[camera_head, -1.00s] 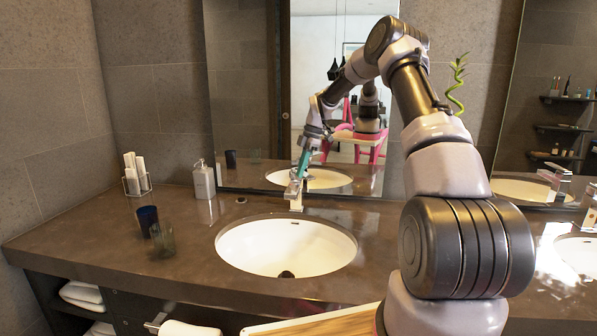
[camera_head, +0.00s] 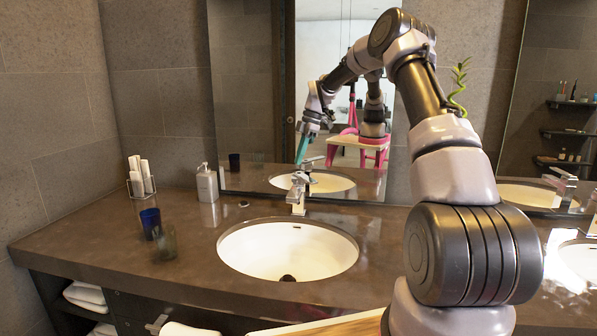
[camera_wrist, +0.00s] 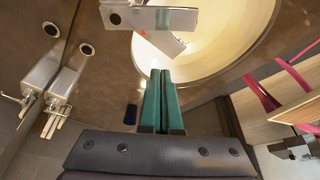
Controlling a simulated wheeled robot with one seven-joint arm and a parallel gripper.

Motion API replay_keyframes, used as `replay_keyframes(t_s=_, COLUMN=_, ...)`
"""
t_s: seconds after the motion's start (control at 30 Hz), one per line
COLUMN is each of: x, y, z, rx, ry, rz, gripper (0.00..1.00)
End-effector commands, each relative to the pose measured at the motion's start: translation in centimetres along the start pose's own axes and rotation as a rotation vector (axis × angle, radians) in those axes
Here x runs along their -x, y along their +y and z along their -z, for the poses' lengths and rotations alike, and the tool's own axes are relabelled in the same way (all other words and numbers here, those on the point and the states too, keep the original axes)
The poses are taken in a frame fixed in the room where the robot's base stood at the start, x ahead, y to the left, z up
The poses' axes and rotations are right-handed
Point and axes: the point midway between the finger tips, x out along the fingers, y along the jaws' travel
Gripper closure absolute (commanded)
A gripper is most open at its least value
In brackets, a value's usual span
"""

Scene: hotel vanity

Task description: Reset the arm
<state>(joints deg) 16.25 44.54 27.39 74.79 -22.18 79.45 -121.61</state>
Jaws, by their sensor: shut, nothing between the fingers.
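My arm arches over the right side of the vanity in the head view. In the wrist view the teal fingers of my gripper (camera_wrist: 161,75) lie together, shut and empty. The faucet also shows in the wrist view (camera_wrist: 165,18), beyond the fingertips, beside the white sink (camera_wrist: 215,50). The fingers appear apart from the faucet.
The sink (camera_head: 285,250) is set in the brown counter (camera_head: 110,260). A blue cup (camera_head: 150,222) and a clear glass (camera_head: 165,243) stand at left, with a soap dispenser (camera_head: 207,183) and a holder of white rolls (camera_head: 140,178) behind. A mirror (camera_head: 240,120) rises behind the counter.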

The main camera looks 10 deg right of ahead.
Motion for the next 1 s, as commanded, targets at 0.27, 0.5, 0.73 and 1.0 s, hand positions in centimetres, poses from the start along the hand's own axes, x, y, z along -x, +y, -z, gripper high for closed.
replay_keyframes(t_s=0.27, x=3.1, y=-0.1, z=0.2, rx=-0.007, ry=-0.004, rz=-0.002, gripper=1.00)
replay_keyframes(t_s=0.5, x=7.8, y=-3.9, z=4.0, rx=-0.213, ry=-0.086, rz=-0.062, gripper=1.00)
replay_keyframes(t_s=0.73, x=13.3, y=-11.5, z=8.3, rx=-0.592, ry=-0.151, rz=-0.209, gripper=1.00)
replay_keyframes(t_s=1.0, x=17.4, y=-21.9, z=11.5, rx=-1.065, ry=-0.088, rz=-0.425, gripper=1.00)
